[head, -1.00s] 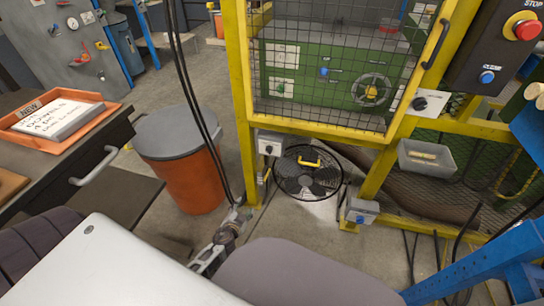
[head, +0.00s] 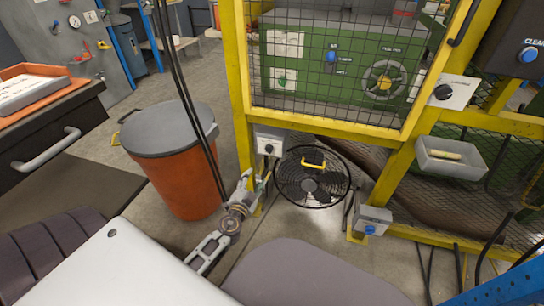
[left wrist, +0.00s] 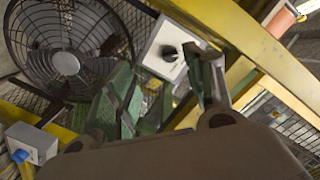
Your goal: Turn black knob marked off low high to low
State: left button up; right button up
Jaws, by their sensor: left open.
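A black knob (head: 268,148) sits on a small light grey box (head: 268,135) fixed to the yellow post, left of the fan. In the left wrist view the knob (left wrist: 169,53) shows on the box's pale face; its markings are too small to read. My left gripper (head: 257,178) is just below the box in the head view. In the left wrist view its fingers (left wrist: 168,84) are apart and empty, close in front of the box. They appear clear of the knob. My right gripper is out of view.
A black fan (head: 312,176) stands beside the box. A grey box with a blue button (head: 372,220) is low to the right. Another black knob (head: 443,92) is on a plate higher right. An orange bin (head: 184,185) stands left, near black hanging cables (head: 190,85).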

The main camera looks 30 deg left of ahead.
pick_arm(q)
jog(key=shift+w+d+r+t+b, duration=0.25)
jog(key=shift+w+r+t+b, duration=0.35)
jog(key=shift+w+r+b, duration=0.35)
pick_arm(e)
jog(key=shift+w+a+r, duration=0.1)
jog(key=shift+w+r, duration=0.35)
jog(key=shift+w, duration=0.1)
pick_arm(q)
jog(key=shift+s, duration=0.1)
jog(key=p, duration=0.2)
send_near(268, 152)
jog(key=shift+x, duration=4.95)
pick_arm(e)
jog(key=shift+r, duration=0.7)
